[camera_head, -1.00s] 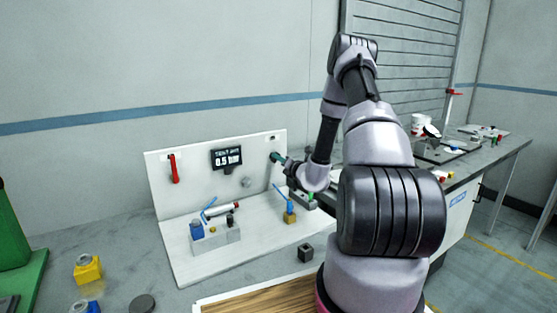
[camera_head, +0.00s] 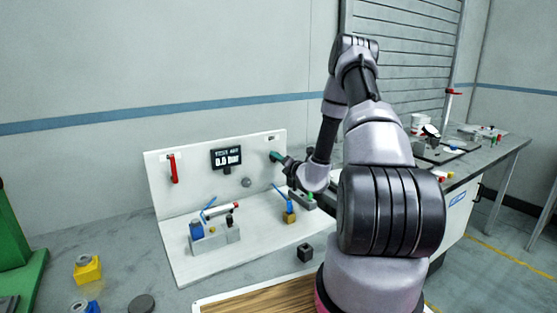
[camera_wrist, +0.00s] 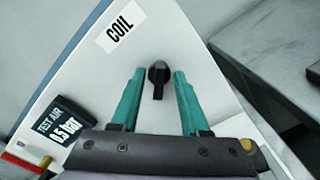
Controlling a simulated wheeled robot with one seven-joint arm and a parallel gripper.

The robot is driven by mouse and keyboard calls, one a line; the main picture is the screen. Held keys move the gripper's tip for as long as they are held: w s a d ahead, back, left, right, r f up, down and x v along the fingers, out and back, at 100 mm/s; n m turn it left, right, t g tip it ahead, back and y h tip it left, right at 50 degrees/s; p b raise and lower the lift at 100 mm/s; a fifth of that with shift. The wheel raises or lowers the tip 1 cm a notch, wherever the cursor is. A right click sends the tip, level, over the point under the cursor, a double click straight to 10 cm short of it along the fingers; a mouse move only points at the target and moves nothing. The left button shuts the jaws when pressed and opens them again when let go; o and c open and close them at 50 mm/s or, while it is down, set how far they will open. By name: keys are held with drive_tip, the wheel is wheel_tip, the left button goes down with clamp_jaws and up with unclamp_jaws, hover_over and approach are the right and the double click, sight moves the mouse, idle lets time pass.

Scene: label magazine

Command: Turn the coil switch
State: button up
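The coil switch is a black rotary knob (camera_wrist: 158,78) on a white panel, below a label reading COIL (camera_wrist: 119,27). Its pointer bar runs about up and down in the wrist view. My gripper (camera_wrist: 156,80) has two green fingers, one on each side of the knob, with a clear gap to it on both sides. The fingers are open and hold nothing. In the head view my gripper (camera_head: 277,157) is at the panel's upper right and hides the knob.
The white panel (camera_head: 200,200) also carries a TEST AIR display (camera_head: 227,158) and a red handle (camera_head: 174,169). A grey block with blue parts (camera_head: 215,239) and a small blue lever (camera_head: 282,195) stand on the base before it. A dark cube (camera_head: 305,253) lies in front.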

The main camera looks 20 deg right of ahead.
drive_tip(key=s+d, duration=0.2)
drive_tip(key=s, duration=0.8)
drive_tip(key=shift+s, duration=0.3)
